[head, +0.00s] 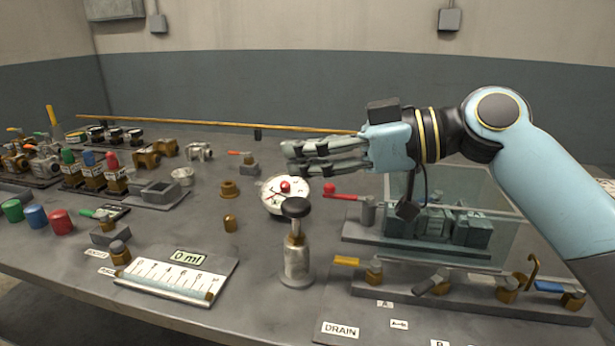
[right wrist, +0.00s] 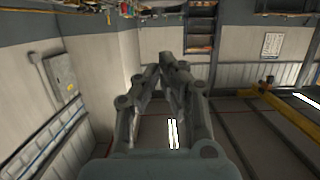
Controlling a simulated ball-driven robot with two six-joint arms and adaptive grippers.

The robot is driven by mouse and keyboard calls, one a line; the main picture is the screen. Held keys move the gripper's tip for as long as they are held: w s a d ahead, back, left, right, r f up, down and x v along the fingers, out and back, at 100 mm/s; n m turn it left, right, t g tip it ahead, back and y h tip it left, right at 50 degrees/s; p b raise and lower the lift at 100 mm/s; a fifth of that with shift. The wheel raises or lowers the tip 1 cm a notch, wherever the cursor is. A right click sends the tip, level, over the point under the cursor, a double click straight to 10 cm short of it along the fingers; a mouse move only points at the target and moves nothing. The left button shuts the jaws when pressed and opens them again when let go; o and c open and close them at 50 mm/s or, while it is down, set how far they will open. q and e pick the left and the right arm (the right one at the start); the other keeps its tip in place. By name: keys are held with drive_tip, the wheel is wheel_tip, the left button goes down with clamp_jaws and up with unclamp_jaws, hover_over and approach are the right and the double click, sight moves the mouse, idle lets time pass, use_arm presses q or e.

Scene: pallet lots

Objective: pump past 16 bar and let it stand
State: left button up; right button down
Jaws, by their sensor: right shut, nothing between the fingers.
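A steel hand pump (head: 297,262) with a black round knob (head: 295,207) stands upright near the middle front of the bench. Just behind it is a round white dial (head: 272,204), perhaps the pressure gauge, with a red ball in front of its face; its reading is too small to tell. A red-handled lever (head: 345,197) sits to the right of the dial. My right gripper (head: 288,160) is shut and empty, pointing left, above and behind the dial and apart from the pump. In the right wrist view its fingers (right wrist: 160,75) meet with nothing between them. My left gripper is not in view.
A clear screen (head: 450,190) with grey-green blocks stands at the right. A valve panel (head: 470,300) lies at the front right. A graduated "0 ml" plate (head: 175,275) lies front left. Coloured caps and brass fittings crowd the left. The back of the bench is mostly clear.

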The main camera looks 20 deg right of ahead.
sight(296, 209)
drive_tip(key=shift+s+d+f, duration=0.1)
drive_tip(key=shift+d+f, duration=0.05)
drive_tip(key=shift+f, duration=1.65)
